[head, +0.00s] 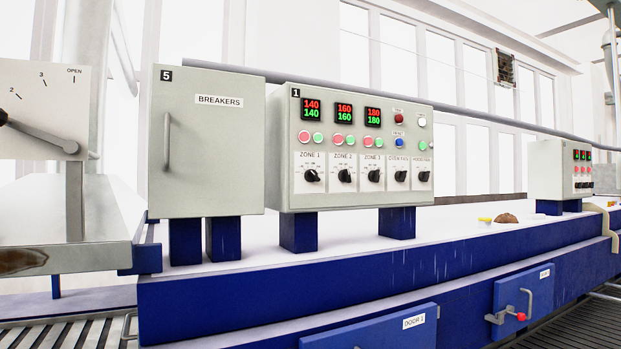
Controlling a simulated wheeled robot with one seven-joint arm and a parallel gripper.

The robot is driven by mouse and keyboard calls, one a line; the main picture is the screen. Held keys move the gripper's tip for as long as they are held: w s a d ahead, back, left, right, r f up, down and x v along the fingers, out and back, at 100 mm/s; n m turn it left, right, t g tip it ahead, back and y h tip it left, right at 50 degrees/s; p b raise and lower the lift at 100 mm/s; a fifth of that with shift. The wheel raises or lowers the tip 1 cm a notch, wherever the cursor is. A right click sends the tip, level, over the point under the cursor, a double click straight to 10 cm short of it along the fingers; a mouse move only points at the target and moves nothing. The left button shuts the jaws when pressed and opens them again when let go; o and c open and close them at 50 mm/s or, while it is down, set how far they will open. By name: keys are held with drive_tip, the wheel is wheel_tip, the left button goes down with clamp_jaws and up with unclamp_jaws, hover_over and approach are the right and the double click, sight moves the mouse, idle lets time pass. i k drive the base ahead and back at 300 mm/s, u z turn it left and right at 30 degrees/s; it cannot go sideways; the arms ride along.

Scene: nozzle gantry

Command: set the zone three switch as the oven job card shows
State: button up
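The zone 3 switch (375,175) is a black rotary knob on the grey control box marked 1 (310,203). It sits third from the left in the bottom row, under the ZONE 3 label. Its pointer setting is too small to read. Above it are a pink and a green button and a display (373,116) reading 180 in red over 180 in green. No oven job card can be made out in this view. My gripper is not in view.
A grey BREAKERS cabinet (218,150) marked 5 stands left of the control box. A lever panel (45,80) is at far left. A blue base (250,295) with doors runs below. A smaller control box (549,165) stands at far right.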

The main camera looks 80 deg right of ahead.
sight(374, 176)
drive_tip(key=z, duration=0.75)
drive_tip(key=k, duration=1.05)
drive_tip(key=z, duration=1.55)
drive_tip(key=i, duration=0.3)
drive_tip(key=z, duration=0.75)
drive_tip(key=i, duration=0.65)
drive_tip(key=z, duration=0.2)
